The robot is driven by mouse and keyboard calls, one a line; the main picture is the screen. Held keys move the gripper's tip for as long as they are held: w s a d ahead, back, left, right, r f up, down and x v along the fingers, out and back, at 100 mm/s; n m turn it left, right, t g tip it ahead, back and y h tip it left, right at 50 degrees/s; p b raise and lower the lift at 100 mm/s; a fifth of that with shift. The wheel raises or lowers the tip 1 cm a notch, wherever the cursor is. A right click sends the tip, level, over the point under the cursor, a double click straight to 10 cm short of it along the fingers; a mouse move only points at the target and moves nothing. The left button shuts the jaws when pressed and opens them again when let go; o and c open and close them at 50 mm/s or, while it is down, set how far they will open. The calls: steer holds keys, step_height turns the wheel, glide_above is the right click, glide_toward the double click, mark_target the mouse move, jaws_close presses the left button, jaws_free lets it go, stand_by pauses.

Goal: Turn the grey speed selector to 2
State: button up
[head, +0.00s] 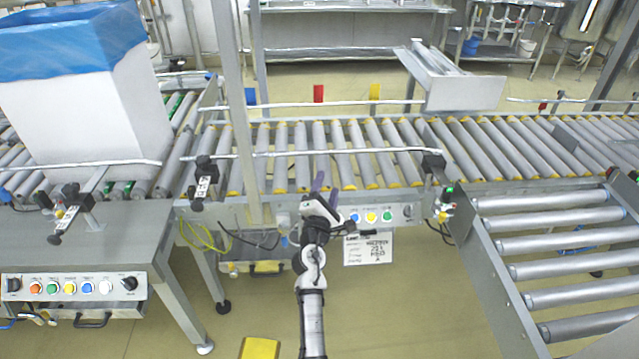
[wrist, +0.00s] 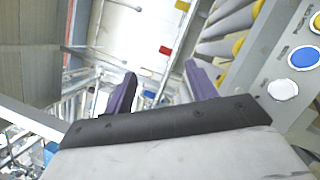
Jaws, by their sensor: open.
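A small control panel (head: 343,218) sits on the front side of the roller conveyor. It carries a blue button, a yellow button, a green button and a greyish round knob (head: 408,211) at its right end. This knob looks like the speed selector, but its pointer and numbers are too small to read. My gripper (head: 317,188) is at the panel's left end, apart from the knob. In the wrist view my gripper (wrist: 161,88) has its two purple fingers spread with nothing between them. The panel's white button (wrist: 283,90) and blue button (wrist: 304,57) show at right there; the knob does not.
A second panel (head: 75,299) with coloured buttons and black knobs hangs under the left table (head: 110,235). A white box with a blue liner (head: 85,110) stands on the left rollers. A label sheet (head: 368,249) hangs below the middle panel. A side roller conveyor (head: 495,285) stands at right.

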steer(key=shift+w+a+r+y, duration=0.15)
steer(key=shift+a+r+y, duration=0.15)
steer(key=shift+a+r, duration=0.45)
steer(key=shift+f, duration=0.1)
